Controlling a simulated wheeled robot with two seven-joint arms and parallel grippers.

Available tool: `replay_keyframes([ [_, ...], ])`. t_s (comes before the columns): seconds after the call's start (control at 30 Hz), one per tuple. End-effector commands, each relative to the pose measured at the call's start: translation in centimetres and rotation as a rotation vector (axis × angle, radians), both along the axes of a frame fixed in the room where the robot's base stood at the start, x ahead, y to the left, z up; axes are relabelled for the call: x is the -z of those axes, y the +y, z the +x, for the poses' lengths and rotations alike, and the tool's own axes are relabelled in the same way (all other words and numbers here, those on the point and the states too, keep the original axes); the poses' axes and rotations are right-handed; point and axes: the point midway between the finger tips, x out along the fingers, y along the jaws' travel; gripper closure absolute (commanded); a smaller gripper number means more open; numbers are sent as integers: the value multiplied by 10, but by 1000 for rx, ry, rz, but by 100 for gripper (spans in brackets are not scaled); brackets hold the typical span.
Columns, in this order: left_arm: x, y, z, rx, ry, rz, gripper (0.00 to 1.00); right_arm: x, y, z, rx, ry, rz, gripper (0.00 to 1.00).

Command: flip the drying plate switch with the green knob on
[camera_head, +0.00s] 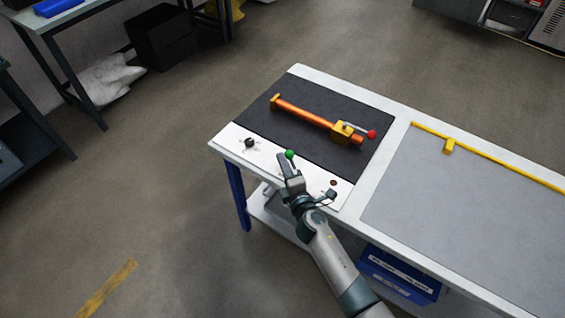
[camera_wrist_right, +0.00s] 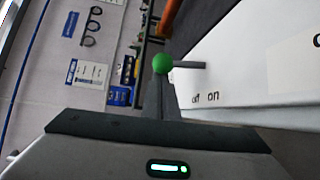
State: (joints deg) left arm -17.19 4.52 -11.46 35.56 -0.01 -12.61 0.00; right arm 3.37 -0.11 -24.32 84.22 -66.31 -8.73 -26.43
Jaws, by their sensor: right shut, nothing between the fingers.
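An orange pump tube (camera_head: 305,113) with yellow fittings and a red knob (camera_head: 371,134) lies on the black plate. My left gripper is not in view.
A black knob (camera_head: 249,142) is on the panel to the left, and a small dark red button (camera_head: 333,182) is to the right, close to my wrist. A grey mat (camera_head: 470,200) with a yellow bar lies on the table's right. Blue bins (camera_head: 400,272) are below the table.

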Motion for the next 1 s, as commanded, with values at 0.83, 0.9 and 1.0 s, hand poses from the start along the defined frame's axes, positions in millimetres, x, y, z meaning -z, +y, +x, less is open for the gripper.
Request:
replay_keyframes([
  [0.83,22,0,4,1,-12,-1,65,-4,-17,-11,3,-19,25,100],
  [0.9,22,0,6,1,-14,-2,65,-4,-20,-13,3,-19,26,100],
  [1.0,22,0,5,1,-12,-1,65,-3,-25,-17,3,-17,25,100],
])
